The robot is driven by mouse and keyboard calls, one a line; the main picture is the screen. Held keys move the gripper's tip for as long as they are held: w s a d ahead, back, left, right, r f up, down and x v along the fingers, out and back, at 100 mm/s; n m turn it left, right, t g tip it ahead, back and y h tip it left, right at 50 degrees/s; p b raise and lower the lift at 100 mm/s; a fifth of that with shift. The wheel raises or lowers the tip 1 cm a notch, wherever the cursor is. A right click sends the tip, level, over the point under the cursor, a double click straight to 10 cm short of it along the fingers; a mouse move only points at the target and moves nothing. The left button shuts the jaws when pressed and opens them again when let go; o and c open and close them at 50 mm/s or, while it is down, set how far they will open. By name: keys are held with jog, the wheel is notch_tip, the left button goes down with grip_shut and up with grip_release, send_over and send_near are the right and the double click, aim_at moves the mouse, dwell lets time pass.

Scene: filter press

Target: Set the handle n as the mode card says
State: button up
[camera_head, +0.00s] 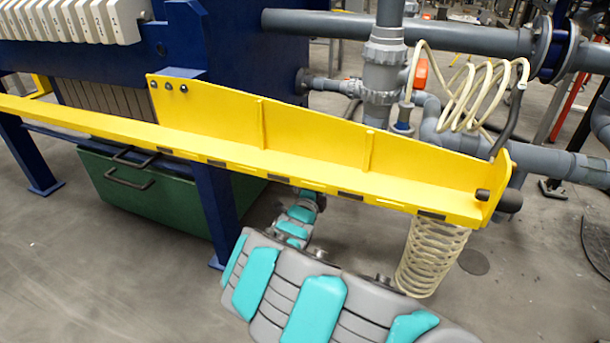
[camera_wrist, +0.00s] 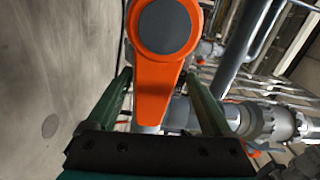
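In the wrist view an orange handle (camera_wrist: 160,85) with a round dark grey hub (camera_wrist: 165,25) fills the upper middle, its lever pointing down the picture. My gripper (camera_wrist: 157,78) is open, with one green finger on each side of the lever. A gap shows on the left side; the right finger looks close to the lever, and contact cannot be told. In the head view a small orange part (camera_head: 420,73) shows among the grey pipes; whether it is the same handle I cannot tell. My gripper is hidden there. No mode card or letter n is readable.
Grey pipes (camera_head: 330,28) run behind. A green bin (camera_head: 150,190) stands below left. Floor is open at the front left.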

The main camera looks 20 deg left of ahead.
jog(key=s, duration=0.7)
jog(key=shift+a, duration=0.35)
jog(key=shift+f, duration=0.1)
